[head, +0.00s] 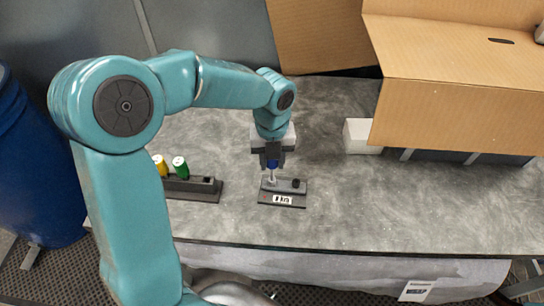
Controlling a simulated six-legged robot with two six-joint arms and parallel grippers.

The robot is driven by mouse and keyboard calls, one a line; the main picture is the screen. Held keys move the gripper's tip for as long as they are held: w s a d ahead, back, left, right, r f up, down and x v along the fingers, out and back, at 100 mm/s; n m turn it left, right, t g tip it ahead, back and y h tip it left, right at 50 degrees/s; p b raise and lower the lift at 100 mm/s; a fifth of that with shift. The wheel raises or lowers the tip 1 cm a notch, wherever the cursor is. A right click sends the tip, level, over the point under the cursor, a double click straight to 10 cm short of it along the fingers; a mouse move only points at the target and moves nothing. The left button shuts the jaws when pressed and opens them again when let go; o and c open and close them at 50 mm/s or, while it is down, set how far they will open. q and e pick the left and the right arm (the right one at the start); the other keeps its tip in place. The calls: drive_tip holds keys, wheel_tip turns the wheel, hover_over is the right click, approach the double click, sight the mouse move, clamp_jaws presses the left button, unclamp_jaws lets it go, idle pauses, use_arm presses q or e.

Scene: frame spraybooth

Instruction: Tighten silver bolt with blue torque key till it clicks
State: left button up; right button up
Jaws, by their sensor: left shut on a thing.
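My left gripper (272,160) is above a small dark fixture block (283,200) on the grey table. It is shut on the blue torque key (272,164), which points down with a thin silver shaft toward the left part of the block. The shaft's lower end meets or nearly meets the block where the silver bolt would be; the bolt itself is too small or hidden to make out. A black knob stands on the block's right part. The block has a white label on its front. My right gripper is not in view.
A dark rack (194,190) left of the block holds a yellow-handled key (160,165) and a green-handled key (180,166). Large cardboard boxes (425,115) and a white box (361,136) stand at the right. A blue barrel (38,165) is at the left. The table's right front is clear.

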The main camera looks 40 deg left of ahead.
use_arm(q)
drive_tip(key=shift+r, duration=0.15)
drive_tip(key=shift+r+p, duration=2.2)
drive_tip(key=shift+r, duration=0.2)
